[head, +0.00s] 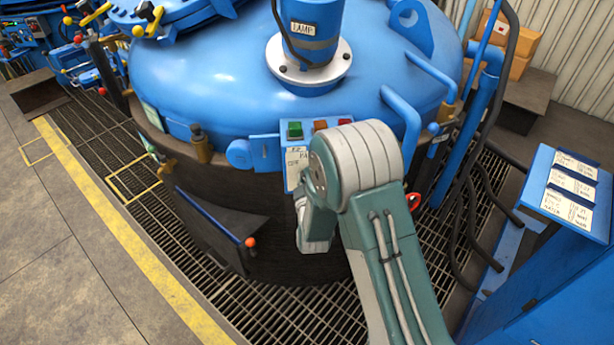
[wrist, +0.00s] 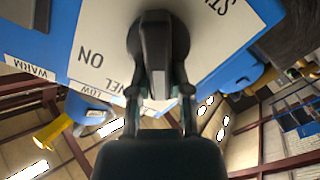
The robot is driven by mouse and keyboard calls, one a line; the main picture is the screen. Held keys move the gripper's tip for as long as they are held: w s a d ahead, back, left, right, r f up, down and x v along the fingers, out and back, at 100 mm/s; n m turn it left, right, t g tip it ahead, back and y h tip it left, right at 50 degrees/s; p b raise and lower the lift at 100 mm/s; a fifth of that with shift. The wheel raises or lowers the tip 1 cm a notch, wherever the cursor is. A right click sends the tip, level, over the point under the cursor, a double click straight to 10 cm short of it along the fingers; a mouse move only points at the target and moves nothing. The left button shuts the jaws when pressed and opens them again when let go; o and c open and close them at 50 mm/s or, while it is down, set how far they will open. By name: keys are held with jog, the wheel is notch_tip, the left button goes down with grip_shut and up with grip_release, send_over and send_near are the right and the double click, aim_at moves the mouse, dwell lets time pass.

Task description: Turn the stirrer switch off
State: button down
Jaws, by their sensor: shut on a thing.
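The stirrer switch, a dark rounded handle (wrist: 158,42), stands out from a white label plate (wrist: 98,35) in the wrist view. The plate carries the word ON and part of a word starting "ST". My gripper (wrist: 158,92) is shut on the handle, with one finger on each side of it. In the head view my arm covers the gripper and the switch. The blue control box (head: 318,128) with green and orange-red buttons shows just behind my arm, on the front of the blue vessel.
A blue cabinet with label cards (head: 572,190) stands at the right, near hanging dark hoses. Grating (head: 270,310) surrounds the vessel, and bare floor (head: 60,240) lies at the left.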

jog(key=shift+a+f+n, duration=0.15)
jog(key=shift+a+n, duration=0.05)
jog(key=shift+n, duration=0.6)
jog(key=c, duration=0.6)
grip_release()
jog(key=shift+a, duration=0.15)
jog(key=shift+o, duration=0.2)
jog(key=shift+s, duration=0.1)
jog(key=shift+s, duration=0.3)
jog(key=s+d, duration=0.1)
jog(key=s, duration=1)
jog(key=shift+d, duration=0.3)
